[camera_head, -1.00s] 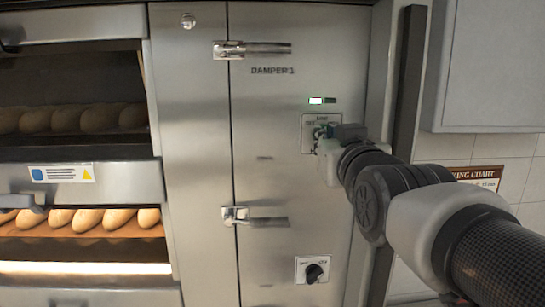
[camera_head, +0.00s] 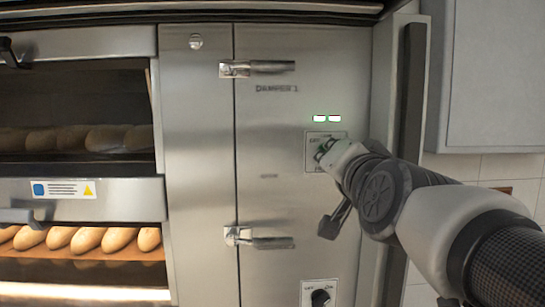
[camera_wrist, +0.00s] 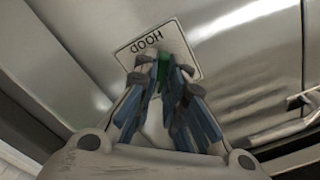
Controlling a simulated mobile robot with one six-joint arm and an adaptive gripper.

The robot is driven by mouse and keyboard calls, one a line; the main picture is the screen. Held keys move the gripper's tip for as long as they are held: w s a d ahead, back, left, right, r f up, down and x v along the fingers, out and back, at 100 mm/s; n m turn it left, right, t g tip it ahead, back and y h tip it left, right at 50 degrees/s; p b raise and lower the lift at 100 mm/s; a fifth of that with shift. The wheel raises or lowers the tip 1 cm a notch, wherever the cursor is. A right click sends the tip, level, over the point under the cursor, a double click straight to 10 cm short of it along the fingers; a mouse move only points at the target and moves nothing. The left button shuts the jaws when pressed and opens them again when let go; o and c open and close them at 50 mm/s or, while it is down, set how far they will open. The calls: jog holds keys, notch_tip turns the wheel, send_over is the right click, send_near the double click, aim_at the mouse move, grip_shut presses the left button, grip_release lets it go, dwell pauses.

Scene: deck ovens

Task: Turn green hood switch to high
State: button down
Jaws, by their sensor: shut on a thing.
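The green hood switch (camera_wrist: 164,66) shows in the wrist view between my fingertips, on a pale plate (camera_wrist: 183,55) marked HOOD. My gripper (camera_wrist: 163,85) is shut on the switch, and its fingers hide much of the knob. In the head view my gripper (camera_head: 326,152) covers part of the same plate (camera_head: 312,157) on the steel panel. Two small indicator lights (camera_head: 327,118) above the plate are lit. The exact angle of the switch cannot be read.
A black knob (camera_head: 320,297) on another plate sits lower on the panel. Two latch handles (camera_head: 262,68) (camera_head: 262,242) stick out on the left. Bread loaves (camera_head: 88,240) sit in the ovens further left. A dark vertical bar (camera_head: 405,95) stands right of the panel.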

jog(key=shift+m, duration=0.4)
jog(key=c, duration=1.7)
grip_release()
jog(key=shift+o, duration=0.2)
jog(key=s, duration=1.2)
